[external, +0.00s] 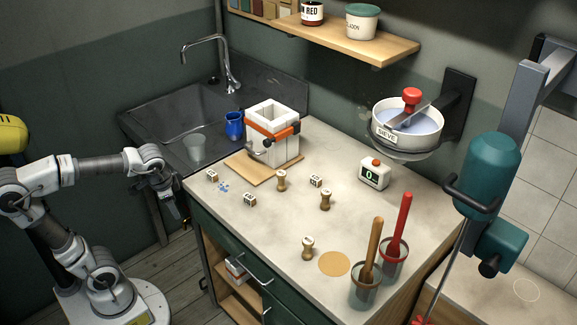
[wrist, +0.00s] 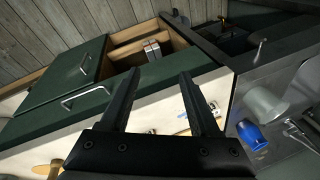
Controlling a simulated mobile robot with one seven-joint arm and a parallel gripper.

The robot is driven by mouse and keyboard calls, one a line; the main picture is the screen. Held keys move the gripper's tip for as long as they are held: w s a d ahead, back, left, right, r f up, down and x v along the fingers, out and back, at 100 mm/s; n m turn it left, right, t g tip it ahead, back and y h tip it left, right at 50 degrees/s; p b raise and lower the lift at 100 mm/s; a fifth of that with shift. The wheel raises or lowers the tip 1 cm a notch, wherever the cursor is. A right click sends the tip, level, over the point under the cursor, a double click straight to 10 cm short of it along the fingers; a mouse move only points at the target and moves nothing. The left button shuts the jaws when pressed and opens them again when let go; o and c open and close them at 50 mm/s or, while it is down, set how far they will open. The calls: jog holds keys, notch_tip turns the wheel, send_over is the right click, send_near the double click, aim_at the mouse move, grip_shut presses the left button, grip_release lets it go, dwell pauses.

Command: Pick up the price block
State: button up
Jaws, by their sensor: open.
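Several small wooden blocks with dark marks on their faces stand on the counter in the external view: one at the left edge (external: 212,175), one nearer the front edge (external: 249,199), one further right (external: 315,181). Their marks are too small to read, so I cannot tell which is the price block. My gripper (external: 173,204) is open and empty, pointing down off the counter's left end, apart from the blocks. In the wrist view my gripper (wrist: 160,76) shows two spread fingers with nothing between them; small items on the counter are partly hidden behind the right finger.
A blue cup (external: 234,126) is by the sink (external: 180,112). Tool pots (external: 365,291) stand at the front right. An open cabinet compartment (wrist: 150,45) is below the counter.

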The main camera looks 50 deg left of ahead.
jog(key=w+d+m+g+y+p, duration=0.1)
jog(key=w+d+m+y+p, duration=0.1)
jog(key=w, duration=0.5)
jog(key=w+d+r+m+g+y+p, duration=0.1)
jog(key=w+m+y+p, duration=0.3)
jog(key=w+m+y, duration=0.1)
jog(key=w+d+m+y+p, duration=0.2)
jog(key=w+m, duration=0.4)
jog(key=w, duration=0.3)
jog(key=shift+w+d+r+g+y+p, duration=0.1)
jog(key=shift+d+r+g+y+p, duration=0.15)
jog(key=shift+y, duration=0.35)
jog(key=shift+w+d+r+g+y+p, duration=0.15)
jog(key=shift+y+p, duration=0.2)
jog(key=shift+y, duration=0.25)
jog(key=b, duration=0.3)
send_near(212, 173)
jog(key=x, duration=0.5)
jog(key=shift+w+a+r, duration=0.15)
jog(key=shift+w, duration=0.15)
jog(key=x, duration=0.2)
jog(key=b+x, duration=0.1)
jog(key=x, duration=0.2)
jog(key=shift+s+f, duration=0.2)
jog(key=shift+s, duration=0.05)
grip_shut()
